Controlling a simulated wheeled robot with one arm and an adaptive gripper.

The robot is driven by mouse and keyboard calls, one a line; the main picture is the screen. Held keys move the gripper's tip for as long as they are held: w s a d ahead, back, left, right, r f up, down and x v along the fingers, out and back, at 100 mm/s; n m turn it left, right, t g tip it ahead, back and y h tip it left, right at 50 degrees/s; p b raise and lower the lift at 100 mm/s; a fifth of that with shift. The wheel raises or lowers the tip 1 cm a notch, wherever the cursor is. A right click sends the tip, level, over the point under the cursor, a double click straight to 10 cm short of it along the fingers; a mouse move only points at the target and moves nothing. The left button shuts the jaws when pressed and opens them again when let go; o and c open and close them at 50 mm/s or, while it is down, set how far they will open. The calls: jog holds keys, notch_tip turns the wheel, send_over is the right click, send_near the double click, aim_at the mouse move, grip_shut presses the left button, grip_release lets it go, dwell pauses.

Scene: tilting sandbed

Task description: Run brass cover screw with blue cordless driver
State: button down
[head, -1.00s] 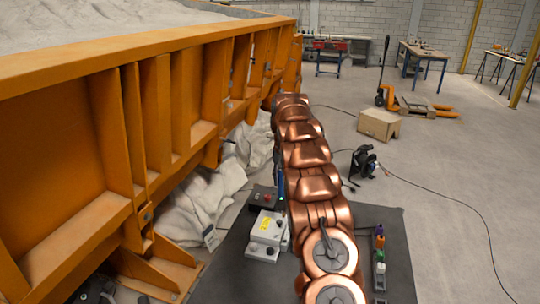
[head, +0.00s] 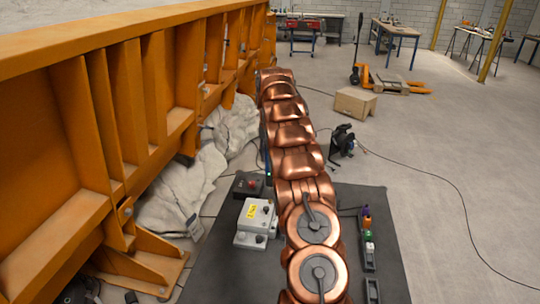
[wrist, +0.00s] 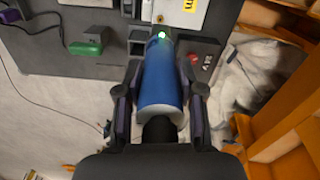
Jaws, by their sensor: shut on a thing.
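The blue cordless driver (wrist: 160,80) lies lengthwise between the two dark fingers of my gripper (wrist: 160,72) in the wrist view. The fingers are shut on its blue body, and a green light shines at its far end.
A black unit with a red part (head: 248,184) sits beside the grey box. A rack of small coloured pieces (head: 368,240) stands right on the mat (head: 205,270). The orange sandbed frame (head: 125,120) and pale sacks (head: 185,190) border the left.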

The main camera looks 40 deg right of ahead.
jog(key=shift+f+b, duration=1.4)
jog(key=shift+f, duration=1.35)
jog(key=shift+f+b, duration=0.5)
jog(key=shift+f, duration=0.25)
dwell(0.7)
jog(key=shift+r+p, duration=1.25)
jog(key=shift+r, duration=1.8)
